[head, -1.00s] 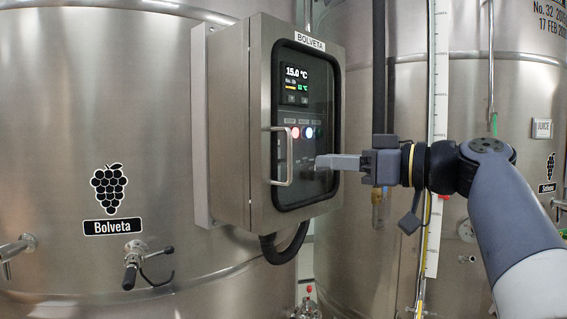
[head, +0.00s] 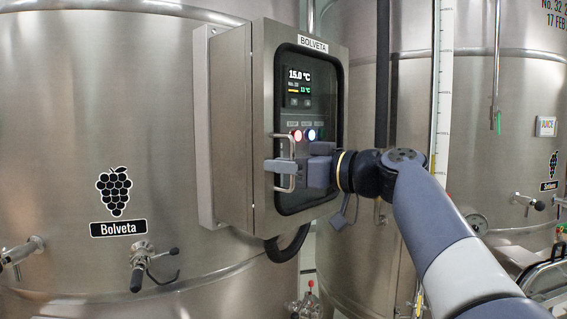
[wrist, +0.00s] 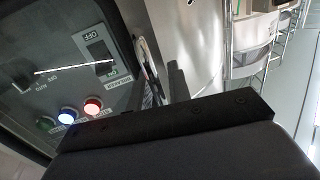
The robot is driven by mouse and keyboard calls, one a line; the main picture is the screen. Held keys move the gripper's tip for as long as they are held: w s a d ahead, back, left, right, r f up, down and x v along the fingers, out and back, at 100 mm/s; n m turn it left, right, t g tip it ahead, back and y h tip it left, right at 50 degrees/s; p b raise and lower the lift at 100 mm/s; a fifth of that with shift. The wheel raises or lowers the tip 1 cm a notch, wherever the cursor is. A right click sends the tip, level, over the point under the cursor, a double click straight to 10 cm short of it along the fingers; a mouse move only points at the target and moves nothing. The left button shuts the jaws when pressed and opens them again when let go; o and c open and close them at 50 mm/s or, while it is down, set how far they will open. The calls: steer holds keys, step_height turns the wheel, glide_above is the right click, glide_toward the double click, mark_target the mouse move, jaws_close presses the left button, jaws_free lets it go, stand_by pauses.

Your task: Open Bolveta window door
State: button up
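The Bolveta window door (head: 311,187) is a dark glazed panel on the front of a steel control box, and it looks closed. Its upright bar handle (head: 292,184) is on the door's left side. My gripper (head: 272,165) is at the handle, with a finger crossing the bar at about mid-height. In the wrist view the handle (wrist: 144,50) runs close beside the fingers (wrist: 166,88), which show a narrow gap. I cannot tell whether they grip the bar. My wrist and arm hide part of the door's lower right.
Behind the glass are a lit display (head: 298,85), coloured lights and a breaker switch (wrist: 98,55). A steel vat (head: 90,110) with a valve (head: 140,262) stands to the left, another (head: 480,100) to the right. A dark cable hangs under the box.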

steer(key=shift+c, duration=0.5)
jaws_close()
